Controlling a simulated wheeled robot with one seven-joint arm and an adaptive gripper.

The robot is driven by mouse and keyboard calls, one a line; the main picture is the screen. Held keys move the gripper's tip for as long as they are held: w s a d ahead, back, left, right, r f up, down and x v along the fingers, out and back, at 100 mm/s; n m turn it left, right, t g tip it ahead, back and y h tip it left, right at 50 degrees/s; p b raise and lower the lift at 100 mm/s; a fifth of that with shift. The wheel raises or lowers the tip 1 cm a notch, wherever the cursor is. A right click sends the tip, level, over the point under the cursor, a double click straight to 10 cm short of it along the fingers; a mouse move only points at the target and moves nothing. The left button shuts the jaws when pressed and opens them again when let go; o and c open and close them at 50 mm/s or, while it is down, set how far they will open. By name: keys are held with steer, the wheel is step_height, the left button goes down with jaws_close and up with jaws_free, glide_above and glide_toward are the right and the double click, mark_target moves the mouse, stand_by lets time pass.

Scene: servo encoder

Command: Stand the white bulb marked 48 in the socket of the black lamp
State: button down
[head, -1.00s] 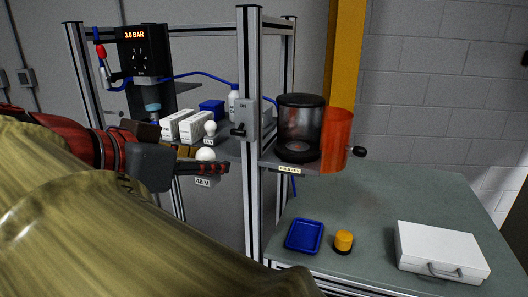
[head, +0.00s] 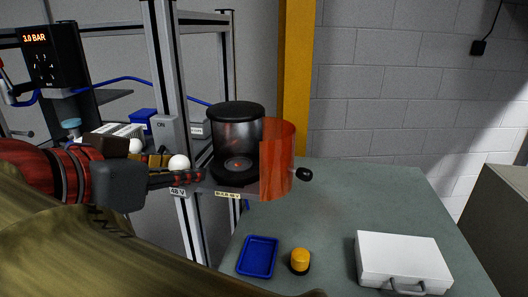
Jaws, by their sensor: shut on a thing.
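The white bulb (head: 179,163) has a round globe and a hanging tag that reads 48 V. My gripper (head: 184,174) is shut on it, holding it upright in the air just left of the black lamp. The black lamp (head: 236,111) has a black cap, a smoky clear cylinder and a dark round base. A small orange spot, seemingly the socket (head: 237,165), shows inside at the base. A curved orange see-through shield (head: 277,158) with a black knob covers its right side. The lamp's left front is not covered by the shield. The bulb's lower end is hidden by my fingers.
A second white bulb (head: 135,146) stands behind my gripper, near white boxes and a blue box. An aluminium post (head: 168,75) with an ON switch box rises just behind the held bulb. The bench below carries a blue tray (head: 258,257), a yellow-topped knob (head: 300,260) and a white case (head: 402,262).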

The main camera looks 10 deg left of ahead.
steer(key=shift+w+d+p, duration=0.4)
steer(key=shift+w+d, duration=0.1)
steer(key=shift+w, duration=0.7)
steer(key=shift+w+d+p, duration=0.4)
steer(key=shift+w+d, duration=0.05)
steer(key=shift+w, duration=0.7)
steer(key=shift+w+d+p, duration=0.4)
steer(key=shift+w+d, duration=0.1)
steer(key=shift+w, duration=0.7)
steer(key=shift+w+d+f+p, duration=0.1)
steer(key=shift+w+d+p, duration=0.45)
steer(key=shift+w, duration=0.6)
steer(key=shift+w+d+r+p, duration=0.1)
steer(key=shift+w+d+p, duration=0.2)
steer(key=shift+w+p, duration=0.65)
steer(key=shift+w+d+f+p, duration=0.1)
steer(key=shift+w+d+p, duration=0.3)
steer(key=shift+w, duration=1)
step_height(320, 180, down, 2)
steer(key=b, duration=0.2)
steer(key=shift+b, duration=0.4)
steer(key=c, duration=1.5)
jaws_free()
steer(key=shift+s, duration=0.1)
